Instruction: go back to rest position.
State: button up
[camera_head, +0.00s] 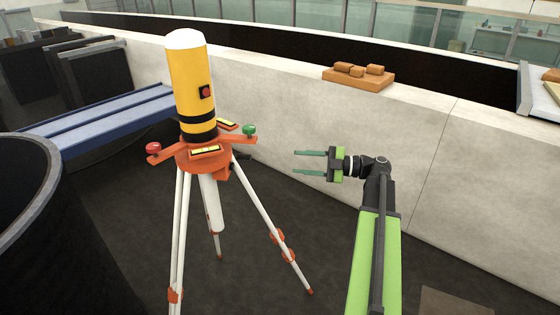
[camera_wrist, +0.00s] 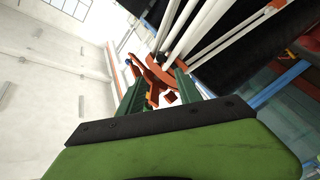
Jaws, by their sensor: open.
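My gripper (camera_head: 309,163) is open and empty in the head view, its two green fingers apart and pointing left. It hangs in the air to the right of a yellow cylinder (camera_head: 191,85) with black bands, a white top and a red button. The cylinder stands upright on the orange head (camera_head: 190,158) of a white-legged tripod. The fingers are apart from the tripod. In the wrist view, my gripper (camera_wrist: 158,84) shows its two fingers spread, with the orange tripod head (camera_wrist: 158,72) and white legs beyond them.
A red knob (camera_head: 153,148) and a green knob (camera_head: 249,130) stick out from the tripod head. A pale wall (camera_head: 310,100) runs behind, with a wooden tray (camera_head: 358,79) of blocks on top. A black round tank (camera_head: 25,220) stands at left, beside blue beams (camera_head: 110,115).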

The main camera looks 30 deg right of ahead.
jog(key=shift+v, duration=1.25)
jog(key=w+a+f+m+g+h+p, duration=0.1)
jog(key=a+f+m+g+h+p, duration=0.25)
jog(key=a, duration=0.55)
jog(key=w+a+f+m+g+h+b, duration=0.1)
jog(key=a+f+m+g, duration=0.2)
jog(key=a+f+m, duration=0.35)
jog(key=s+a+f+m+g+h+p, duration=0.2)
jog(key=s+a+f+m+h, duration=0.1)
jog(key=a+m+h, duration=0.2)
jog(key=s+a+f+m+g+h+p, duration=0.1)
jog(key=s+a+f+m+g+h, duration=0.1)
jog(key=s+a+f+m+h, duration=0.1)
jog(key=a+f+m+h, duration=0.1)
jog(key=a+m+h, duration=0.1)
jog(key=a+m, duration=0.1)
jog(key=shift+s+a+f+p, duration=0.3)
jog(key=shift+a+p, duration=0.05)
jog(key=shift+a, duration=0.4)
jog(key=shift+c, duration=0.3)
